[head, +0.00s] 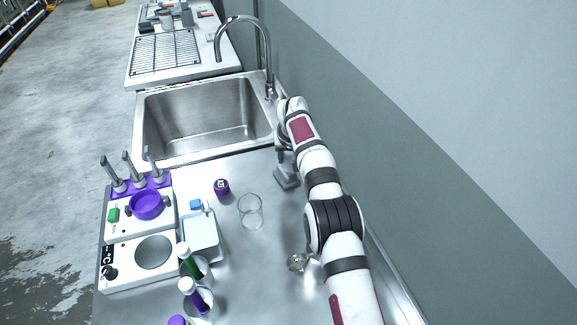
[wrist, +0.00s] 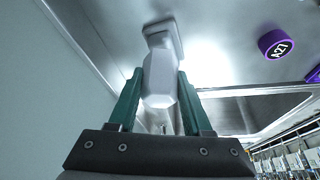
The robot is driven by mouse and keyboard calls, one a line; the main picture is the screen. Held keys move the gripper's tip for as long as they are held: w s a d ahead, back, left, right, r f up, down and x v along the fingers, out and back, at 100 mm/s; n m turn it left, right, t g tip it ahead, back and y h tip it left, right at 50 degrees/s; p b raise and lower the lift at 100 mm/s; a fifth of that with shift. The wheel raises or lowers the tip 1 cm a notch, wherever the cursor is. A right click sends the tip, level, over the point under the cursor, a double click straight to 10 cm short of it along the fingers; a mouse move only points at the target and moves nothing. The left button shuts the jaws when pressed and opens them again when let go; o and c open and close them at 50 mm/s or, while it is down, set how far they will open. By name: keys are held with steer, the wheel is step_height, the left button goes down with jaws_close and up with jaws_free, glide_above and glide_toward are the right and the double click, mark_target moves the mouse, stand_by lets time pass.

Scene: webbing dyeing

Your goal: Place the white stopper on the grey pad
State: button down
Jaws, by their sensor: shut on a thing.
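My gripper (wrist: 156,92) has green fingers that are shut on a pale faceted piece, which I take to be the white stopper (wrist: 160,78). In the wrist view, a wider grey-white block (wrist: 158,30) shows at its far end, close to the steel top. I cannot tell whether it is the stopper's own foot or the grey pad. In the head view, my gripper (head: 283,157) points down beside the wall, right of the sink's near corner. A grey block (head: 287,179) shows just under it. No other grey pad is clear.
A purple cap (head: 222,187) and a glass beaker (head: 251,211) stand left of my gripper. A small shiny piece (head: 297,262) lies near my arm. Beyond are the sink (head: 205,120) and tap (head: 268,60).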

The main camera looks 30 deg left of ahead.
mark_target(290, 165)
step_height(290, 165, down, 3)
steer(key=shift+f, duration=0.1)
steer(key=shift+c, duration=1.7)
jaws_free()
